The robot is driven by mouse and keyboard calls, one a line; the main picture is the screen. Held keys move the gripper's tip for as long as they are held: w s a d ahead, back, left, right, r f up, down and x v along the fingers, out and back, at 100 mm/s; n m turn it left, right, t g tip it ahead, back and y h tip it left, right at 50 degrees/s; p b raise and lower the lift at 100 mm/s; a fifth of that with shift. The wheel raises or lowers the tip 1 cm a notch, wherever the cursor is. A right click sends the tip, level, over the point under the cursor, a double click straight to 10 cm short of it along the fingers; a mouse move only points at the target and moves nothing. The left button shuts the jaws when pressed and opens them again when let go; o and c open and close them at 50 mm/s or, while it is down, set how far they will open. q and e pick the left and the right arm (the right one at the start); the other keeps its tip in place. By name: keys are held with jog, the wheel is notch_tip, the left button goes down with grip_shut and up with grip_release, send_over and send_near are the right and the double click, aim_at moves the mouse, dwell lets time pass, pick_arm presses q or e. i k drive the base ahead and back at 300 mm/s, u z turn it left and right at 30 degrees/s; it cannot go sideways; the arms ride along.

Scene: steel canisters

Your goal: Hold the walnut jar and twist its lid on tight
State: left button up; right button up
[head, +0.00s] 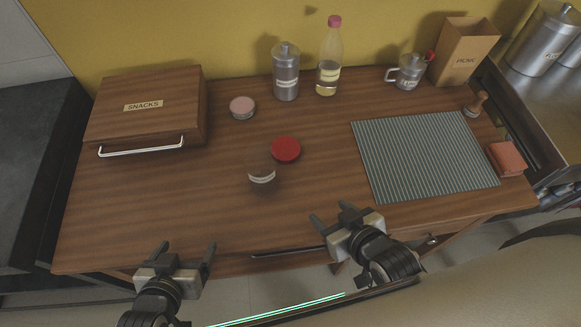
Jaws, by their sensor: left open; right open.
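The walnut jar (261,173) stands on the wooden table near its middle. It is small and brown with a pale label band, and its brown parts blend into the tabletop. A round red lid (286,149) is just behind it and to its right, off the jar's top. It appears to lie flat on the table. My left gripper (188,249) is open and empty at the table's front edge, in front of the jar and to its left. My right gripper (330,213) is open and empty near the front edge, in front of the jar and to its right.
A pink-topped tin (242,107), a steel canister (286,73), a bottle (329,67) and a steel mug (410,73) stand at the back. A snacks box (146,103) is at left, a striped mat (425,155) at right.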

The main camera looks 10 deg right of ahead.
aim_at(259, 158)
jog(key=u, duration=1.1)
jog(key=k, duration=0.85)
jog(key=z, duration=0.75)
jog(key=i, duration=0.5)
jog(key=z, duration=0.05)
